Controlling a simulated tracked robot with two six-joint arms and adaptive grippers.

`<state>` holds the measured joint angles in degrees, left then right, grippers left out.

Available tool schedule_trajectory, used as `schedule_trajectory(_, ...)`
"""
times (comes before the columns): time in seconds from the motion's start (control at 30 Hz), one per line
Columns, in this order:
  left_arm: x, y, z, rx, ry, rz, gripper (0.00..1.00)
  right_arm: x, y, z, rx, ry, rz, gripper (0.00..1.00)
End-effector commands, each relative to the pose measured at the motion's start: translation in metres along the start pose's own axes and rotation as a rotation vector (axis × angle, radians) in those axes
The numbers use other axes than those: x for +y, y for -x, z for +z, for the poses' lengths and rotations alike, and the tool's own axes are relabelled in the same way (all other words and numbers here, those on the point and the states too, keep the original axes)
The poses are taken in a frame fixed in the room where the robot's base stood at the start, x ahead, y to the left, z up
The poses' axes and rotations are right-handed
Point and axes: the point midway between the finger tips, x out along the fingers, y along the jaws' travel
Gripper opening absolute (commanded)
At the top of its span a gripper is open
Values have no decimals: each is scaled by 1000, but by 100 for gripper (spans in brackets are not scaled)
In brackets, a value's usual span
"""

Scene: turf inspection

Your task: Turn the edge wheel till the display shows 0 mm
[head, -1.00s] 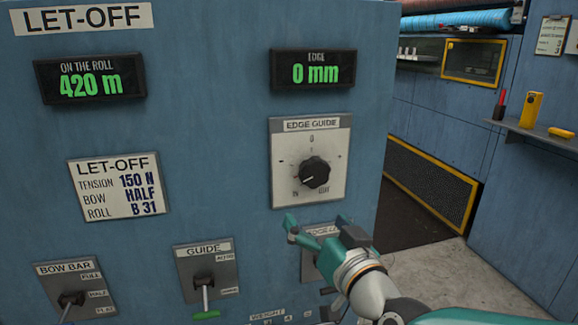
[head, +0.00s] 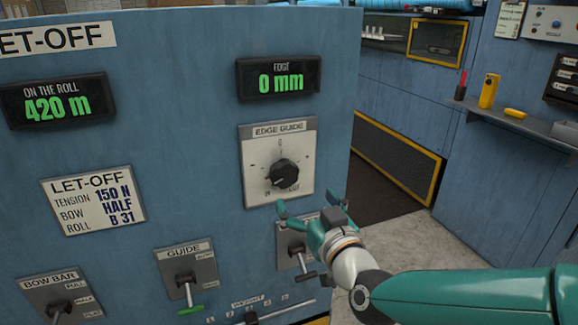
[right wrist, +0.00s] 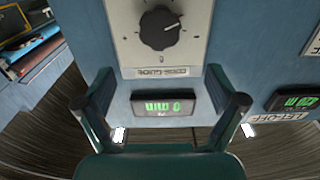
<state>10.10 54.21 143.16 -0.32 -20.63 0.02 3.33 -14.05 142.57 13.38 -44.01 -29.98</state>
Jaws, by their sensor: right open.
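The edge wheel, a round black knob (head: 284,174), sits on the pale EDGE GUIDE plate (head: 252,192). Its white mark points to the lower left, towards IN. The edge display (head: 278,79) above it reads 0 mm in green. My right gripper (head: 306,214) is open and empty, just below and right of the knob, apart from it. The right wrist view is upside down: the knob (right wrist: 160,27) is at the top, and the display (right wrist: 163,107) shows between the open fingers (right wrist: 160,101). My left gripper is not in view.
Below the plate are a lever (head: 304,275) partly behind my right gripper, the GUIDE lever (head: 187,285) and the BOW BAR lever (head: 58,310). Another display (head: 57,102) reads 420 m. A shelf (head: 520,122) with a yellow device stands at the right. Floor lies open between.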

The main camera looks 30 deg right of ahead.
Motion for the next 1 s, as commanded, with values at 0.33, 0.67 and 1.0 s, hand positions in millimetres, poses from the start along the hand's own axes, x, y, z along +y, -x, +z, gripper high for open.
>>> schedule_trajectory(0.33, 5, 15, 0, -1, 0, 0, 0, 1, -75, 0, -4, 1, 2, 94)
schedule_trajectory(0.67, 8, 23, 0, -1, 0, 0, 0, 2, -116, 1, -2, 1, 2, 94)
schedule_trajectory(1.0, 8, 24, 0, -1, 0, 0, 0, 2, -119, 2, -1, 1, 3, 94)
